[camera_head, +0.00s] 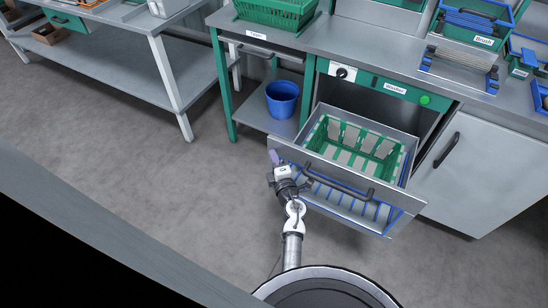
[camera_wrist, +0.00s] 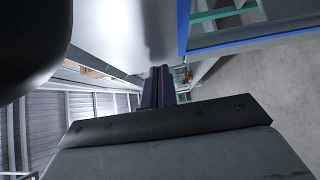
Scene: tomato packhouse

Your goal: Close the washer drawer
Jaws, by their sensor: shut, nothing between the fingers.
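The washer drawer (camera_head: 285,152) is pulled out from under the counter, below the label strip with a dial and a green button. It has a grey front with a dark bar handle (camera_head: 338,183) and holds a green crate (camera_head: 312,136) with grey slots. My gripper (camera_head: 274,157) is at the left end of the drawer front, its purple fingers together and empty. I cannot tell whether they touch the front. In the wrist view the shut fingers (camera_wrist: 158,86) point along a pale grey panel (camera_wrist: 115,35).
A blue-edged rack (camera_head: 385,216) shows below the drawer front; its blue edge crosses the wrist view (camera_wrist: 255,38). A closed grey cabinet door (camera_head: 470,170) is to the right. A blue bucket (camera_head: 282,98) stands on the shelf at left. The floor (camera_head: 120,170) at left is clear.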

